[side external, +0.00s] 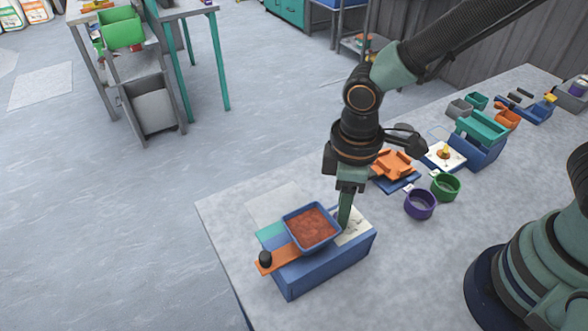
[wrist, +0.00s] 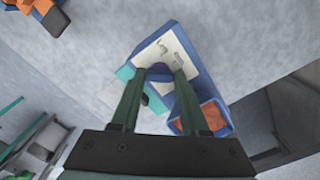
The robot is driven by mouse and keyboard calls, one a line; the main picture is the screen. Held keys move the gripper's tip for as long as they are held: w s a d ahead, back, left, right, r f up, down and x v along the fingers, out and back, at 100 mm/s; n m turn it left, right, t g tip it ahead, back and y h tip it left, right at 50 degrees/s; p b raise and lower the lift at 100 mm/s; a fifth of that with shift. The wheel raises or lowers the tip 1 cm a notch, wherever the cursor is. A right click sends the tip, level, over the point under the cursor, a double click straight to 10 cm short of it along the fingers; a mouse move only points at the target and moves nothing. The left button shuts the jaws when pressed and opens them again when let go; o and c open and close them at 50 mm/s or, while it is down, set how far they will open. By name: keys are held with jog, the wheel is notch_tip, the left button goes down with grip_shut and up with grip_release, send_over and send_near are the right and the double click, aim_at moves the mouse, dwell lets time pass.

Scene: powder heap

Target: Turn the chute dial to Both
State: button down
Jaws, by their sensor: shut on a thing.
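A blue box (side external: 335,262) stands near the table's left corner, with a white marked panel (side external: 354,232) on its top. In the wrist view the panel (wrist: 176,42) has grey symbols beside a small purple dial (wrist: 158,69). My gripper (side external: 345,223) points down at this panel. In the wrist view my gripper's fingers (wrist: 160,74) are shut on the dial, one on each side. The fingers hide most of the dial, and I cannot tell which setting it points to.
A blue tray of reddish powder (side external: 311,226) sits on the box beside my gripper. An orange slide (side external: 277,260) with a black knob (side external: 265,258) sticks out at the left. Purple (side external: 420,205) and green (side external: 445,187) cups stand to the right.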

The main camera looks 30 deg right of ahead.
jog(key=n, duration=0.4)
jog(key=shift+n, duration=2)
jog(key=shift+r, duration=0.1)
jog(key=c, duration=0.7)
grip_release()
notch_tip(320, 180, up, 12)
